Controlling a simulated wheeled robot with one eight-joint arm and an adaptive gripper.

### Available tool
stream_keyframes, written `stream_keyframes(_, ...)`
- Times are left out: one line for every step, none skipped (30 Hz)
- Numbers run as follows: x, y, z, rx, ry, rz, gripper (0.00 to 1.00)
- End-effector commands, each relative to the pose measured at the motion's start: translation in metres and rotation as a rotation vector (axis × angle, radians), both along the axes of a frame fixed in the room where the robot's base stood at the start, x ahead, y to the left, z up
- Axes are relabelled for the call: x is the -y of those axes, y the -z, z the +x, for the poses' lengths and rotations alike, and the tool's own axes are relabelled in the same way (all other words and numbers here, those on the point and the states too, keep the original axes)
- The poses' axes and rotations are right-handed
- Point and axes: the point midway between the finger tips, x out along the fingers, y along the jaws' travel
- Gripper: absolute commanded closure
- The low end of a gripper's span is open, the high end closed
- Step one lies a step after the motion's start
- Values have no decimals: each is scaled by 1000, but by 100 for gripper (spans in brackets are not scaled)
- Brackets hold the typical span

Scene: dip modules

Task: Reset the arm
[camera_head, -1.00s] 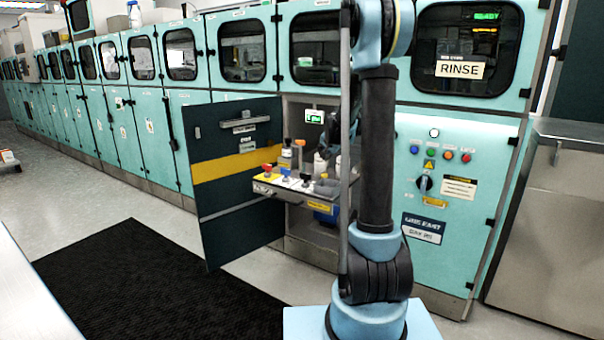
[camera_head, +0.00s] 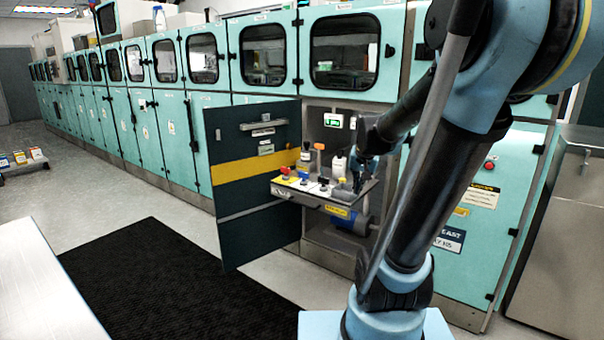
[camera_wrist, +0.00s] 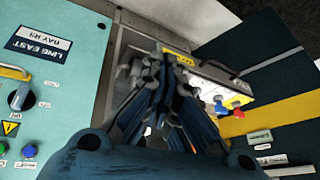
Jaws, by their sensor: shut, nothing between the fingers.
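My arm leans up to the right from its base at lower right in the head view. Its far end reaches back to the open cabinet, where my gripper (camera_head: 357,178) is small and partly lost against the dark interior. In the wrist view my gripper (camera_wrist: 165,62) is seen from behind, its linkage fingers drawn together with no object visible between them. Beyond it is the pulled-out tray (camera_head: 312,197), also partly seen in the wrist view (camera_wrist: 215,75). I cannot tell whether the fingers touch anything there.
The dark cabinet door (camera_head: 240,225) stands open left of the tray. Bottles (camera_head: 338,166) and coloured knobs (camera_head: 303,176) sit on the tray. Teal cabinets (camera_head: 160,135) line the wall. A black mat (camera_head: 150,275) lies on open floor. A metal counter (camera_head: 560,235) stands at right.

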Motion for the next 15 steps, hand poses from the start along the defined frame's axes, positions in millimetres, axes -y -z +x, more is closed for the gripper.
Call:
stream_keyframes(0, 4, -17, -16, -18, -9, 100)
stream_keyframes(0, 6, -27, -24, -30, -14, 100)
stream_keyframes(-1, 10, -39, -39, -46, -21, 100)
stream_keyframes(-1, 12, -48, -48, -58, -27, 100)
stream_keyframes(-1, 15, -58, -57, -70, -32, 100)
stream_keyframes(-1, 19, -70, -71, -86, -38, 100)
stream_keyframes(-1, 22, -79, -81, -98, -43, 100)
stream_keyframes(-1, 25, -88, -90, -111, -49, 100)
stream_keyframes(-1, 29, -100, -104, -127, -54, 100)
stream_keyframes(-1, 33, -109, -113, -140, -59, 100)
stream_keyframes(-1, 36, -118, -122, -152, -63, 100)
stream_keyframes(-1, 41, -130, -136, -170, -69, 100)
stream_keyframes(-1, 45, -138, -145, -181, -73, 100)
stream_keyframes(-1, 49, -146, -155, -195, -77, 100)
stream_keyframes(-1, 54, -158, -169, -210, -82, 100)
